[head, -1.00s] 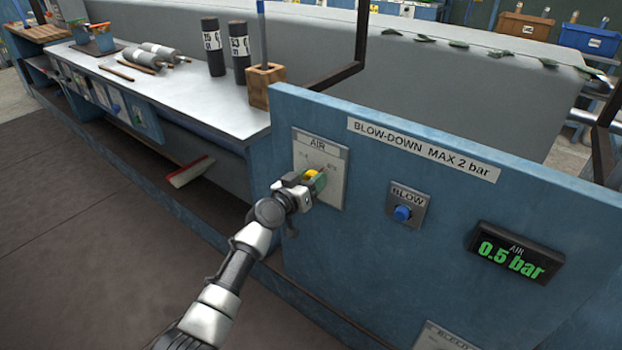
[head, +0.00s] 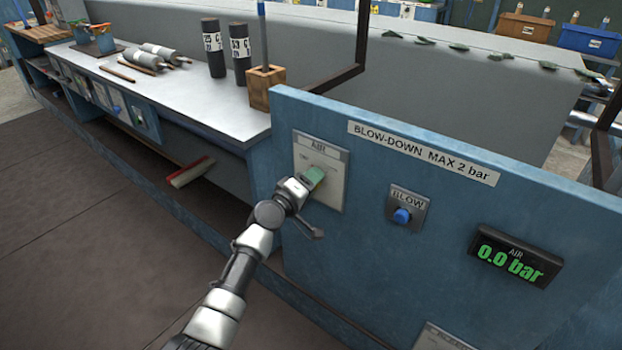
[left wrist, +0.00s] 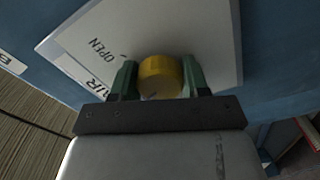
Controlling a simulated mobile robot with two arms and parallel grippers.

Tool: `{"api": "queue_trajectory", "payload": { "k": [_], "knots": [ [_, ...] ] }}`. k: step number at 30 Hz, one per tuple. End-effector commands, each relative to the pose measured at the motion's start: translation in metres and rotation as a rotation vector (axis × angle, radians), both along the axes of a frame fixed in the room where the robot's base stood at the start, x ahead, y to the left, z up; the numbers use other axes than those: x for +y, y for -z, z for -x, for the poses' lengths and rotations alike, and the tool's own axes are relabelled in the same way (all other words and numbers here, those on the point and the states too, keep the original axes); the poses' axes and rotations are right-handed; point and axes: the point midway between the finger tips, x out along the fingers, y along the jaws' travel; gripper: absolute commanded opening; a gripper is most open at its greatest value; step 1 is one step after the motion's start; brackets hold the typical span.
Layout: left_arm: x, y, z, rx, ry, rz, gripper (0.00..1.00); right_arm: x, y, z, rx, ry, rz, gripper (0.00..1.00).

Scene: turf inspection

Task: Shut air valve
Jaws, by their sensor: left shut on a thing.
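The air valve plate (head: 333,185) is a pale panel marked AIR on the blue panel front. It also fills the upper middle of the left wrist view (left wrist: 200,28), where the word OPEN shows. The yellow valve knob (left wrist: 160,76) sits between the green fingers of my left gripper (left wrist: 156,80), which is shut on it. In the head view my left gripper (head: 314,178) covers the knob. The air display (head: 515,257) reads 0.0 bar in green. My right gripper is in neither view.
A BLOW plate with a blue button (head: 402,216) is right of the valve. A label (head: 423,152) reads BLOW-DOWN MAX 2 bar. A bench (head: 190,90) with rollers and dark cylinders (head: 213,48) stands at the left. A wooden block (head: 266,86) stands at its end.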

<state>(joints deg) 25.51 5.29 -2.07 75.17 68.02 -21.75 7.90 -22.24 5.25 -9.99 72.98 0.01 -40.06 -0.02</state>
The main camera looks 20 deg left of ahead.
Motion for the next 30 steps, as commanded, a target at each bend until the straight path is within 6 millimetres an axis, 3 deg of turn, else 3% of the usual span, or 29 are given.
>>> {"api": "queue_trajectory", "payload": {
  "k": [15, 30],
  "knots": [
    [-0.007, 0.001, 0.001, 0.121, 0.014, 0.314, 0.22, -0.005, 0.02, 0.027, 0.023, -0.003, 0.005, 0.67],
    [-0.007, 0.0, 0.001, 0.141, 0.016, 0.373, 0.22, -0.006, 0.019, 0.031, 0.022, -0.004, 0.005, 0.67]
  ]
}}
